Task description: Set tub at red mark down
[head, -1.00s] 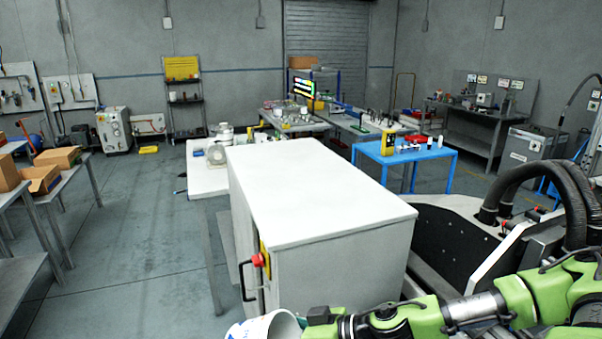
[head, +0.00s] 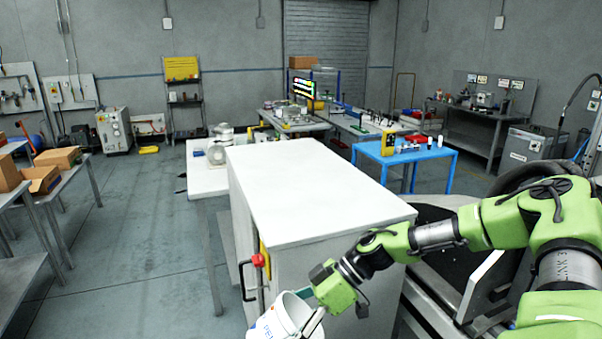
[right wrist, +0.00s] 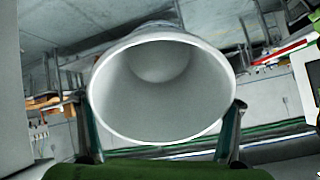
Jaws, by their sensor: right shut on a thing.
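A white tub (head: 278,318) with blue lettering is at the bottom of the head view, in front of the white cabinet (head: 310,195). My right gripper (head: 312,322) is shut on the tub and holds it tilted. In the right wrist view the tub's open mouth (right wrist: 160,95) faces the camera and its inside looks empty. The fingers of my right gripper (right wrist: 165,135) stand on either side of it. The tub's lower end is cut off in the head view. No red mark on a surface can be made out. My left gripper is not in view.
The cabinet has a red knob (head: 258,261) and a black handle (head: 243,281) close to the tub. A light table (head: 205,180) stands behind its left side, a blue table (head: 405,155) behind its right. The floor (head: 130,230) to the left is clear.

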